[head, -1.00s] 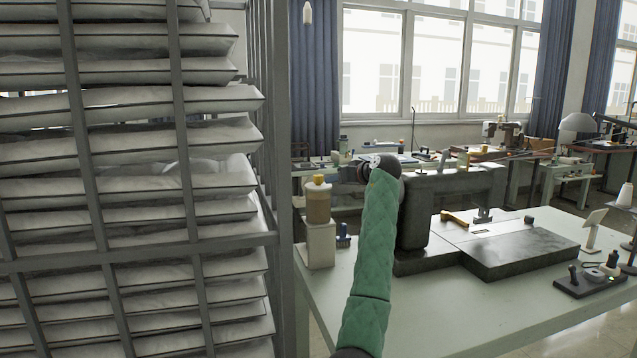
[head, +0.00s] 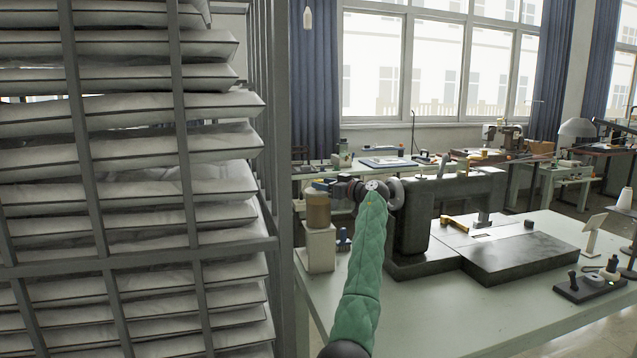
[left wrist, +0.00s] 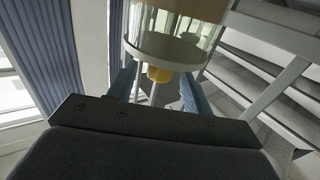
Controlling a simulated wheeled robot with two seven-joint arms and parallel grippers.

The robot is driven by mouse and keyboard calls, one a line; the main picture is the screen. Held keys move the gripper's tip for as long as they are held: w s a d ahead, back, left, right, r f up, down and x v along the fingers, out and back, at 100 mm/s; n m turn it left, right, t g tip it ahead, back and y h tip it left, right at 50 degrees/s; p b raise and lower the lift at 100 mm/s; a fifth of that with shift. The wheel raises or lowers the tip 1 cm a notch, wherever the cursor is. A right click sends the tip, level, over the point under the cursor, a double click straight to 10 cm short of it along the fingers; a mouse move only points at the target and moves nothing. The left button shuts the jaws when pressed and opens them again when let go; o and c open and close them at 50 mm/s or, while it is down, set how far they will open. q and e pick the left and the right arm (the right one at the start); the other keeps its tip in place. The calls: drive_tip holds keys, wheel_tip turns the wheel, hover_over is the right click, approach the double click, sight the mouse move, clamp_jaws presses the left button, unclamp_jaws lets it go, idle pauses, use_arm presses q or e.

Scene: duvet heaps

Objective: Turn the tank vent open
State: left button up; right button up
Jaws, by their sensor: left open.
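The tank (head: 318,210) is a small brownish, see-through cylinder on a white box (head: 318,248) at the left end of the sewing table. In the left wrist view the tank (left wrist: 165,45) hangs upside down in the picture, with its pale rim and yellow vent cap (left wrist: 159,74) showing. My left gripper (head: 323,185) is at the top of the tank and mostly hides the cap in the head view. In the left wrist view its blue fingers (left wrist: 158,82) are apart, one on each side of the cap. I cannot tell whether they touch it. My right gripper is not in view.
A rack of stacked white duvets (head: 130,160) stands close on the left. A sewing machine (head: 450,215) stands right of the tank on the pale table (head: 420,310). The table's front is clear.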

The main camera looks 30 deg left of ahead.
use_arm(q)
drive_tip(key=shift+w+a, duration=0.2)
drive_tip(key=shift+a, duration=1.25)
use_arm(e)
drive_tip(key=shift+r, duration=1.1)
use_arm(q)
drive_tip(key=c, duration=0.9)
